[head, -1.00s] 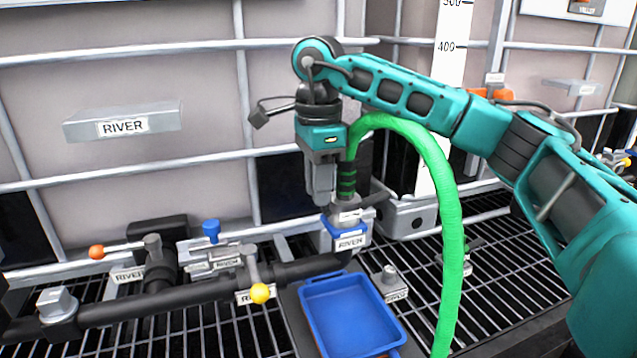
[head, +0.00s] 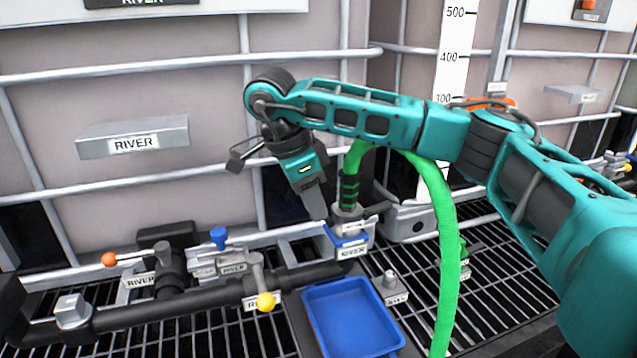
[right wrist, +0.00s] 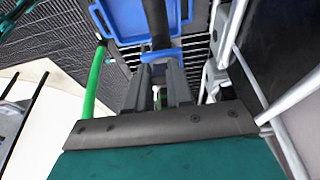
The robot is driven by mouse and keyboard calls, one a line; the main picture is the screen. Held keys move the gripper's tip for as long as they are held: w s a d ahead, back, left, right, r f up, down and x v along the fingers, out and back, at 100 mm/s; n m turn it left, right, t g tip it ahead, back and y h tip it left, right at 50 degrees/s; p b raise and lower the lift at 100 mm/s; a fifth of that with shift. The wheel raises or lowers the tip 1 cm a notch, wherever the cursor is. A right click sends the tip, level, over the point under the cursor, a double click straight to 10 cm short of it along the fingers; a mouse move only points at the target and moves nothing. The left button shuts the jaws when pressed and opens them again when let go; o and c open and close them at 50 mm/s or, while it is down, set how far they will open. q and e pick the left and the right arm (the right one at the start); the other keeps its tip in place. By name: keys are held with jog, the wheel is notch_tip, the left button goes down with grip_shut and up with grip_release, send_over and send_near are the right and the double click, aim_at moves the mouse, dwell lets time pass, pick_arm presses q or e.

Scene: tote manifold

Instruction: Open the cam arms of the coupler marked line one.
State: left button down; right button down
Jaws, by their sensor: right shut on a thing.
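The coupler (head: 347,213) is a grey fitting at the lower end of the green hose (head: 446,240), above a blue collar and a label that reads RIVER. I cannot read a line number on it. One dark cam arm (head: 377,209) sticks out to its right. My right gripper (head: 321,214) is tilted, with its fingertips at the coupler's left side. It is shut on what looks like the left cam arm, mostly hidden by the fingers. In the right wrist view the gripper's fingers (right wrist: 160,88) are close together near the blue collar (right wrist: 150,56). My left gripper is not in view.
A blue tray (head: 350,318) lies in front of the coupler. Dark pipe with a yellow-knobbed handle (head: 265,301), a blue-knobbed valve (head: 219,237) and an orange-knobbed handle (head: 110,259) runs left. The hose hangs close under my right arm. Caged totes stand behind.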

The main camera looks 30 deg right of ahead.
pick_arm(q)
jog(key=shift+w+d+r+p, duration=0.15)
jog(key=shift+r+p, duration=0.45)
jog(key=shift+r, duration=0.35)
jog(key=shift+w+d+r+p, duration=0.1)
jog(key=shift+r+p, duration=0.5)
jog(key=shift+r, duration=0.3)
pick_arm(e)
jog(key=shift+w+a+f+g+h, duration=0.1)
jog(key=shift+a+f+g+h, duration=0.4)
jog(key=shift+h, duration=0.85)
jog(key=shift+w+a+f+g+h, duration=0.1)
jog(key=shift+a+f+g+h, duration=0.35)
jog(key=shift+h, duration=0.85)
jog(key=shift+w+a+f+g+h, duration=0.2)
jog(key=shift+f+h, duration=0.45)
jog(key=shift+h, duration=0.7)
jog(key=shift+s, duration=0.1)
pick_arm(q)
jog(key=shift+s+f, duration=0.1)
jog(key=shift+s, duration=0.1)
pick_arm(e)
jog(key=c, duration=1)
grip_release()
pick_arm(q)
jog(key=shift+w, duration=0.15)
pick_arm(e)
jog(key=v, duration=1.3)
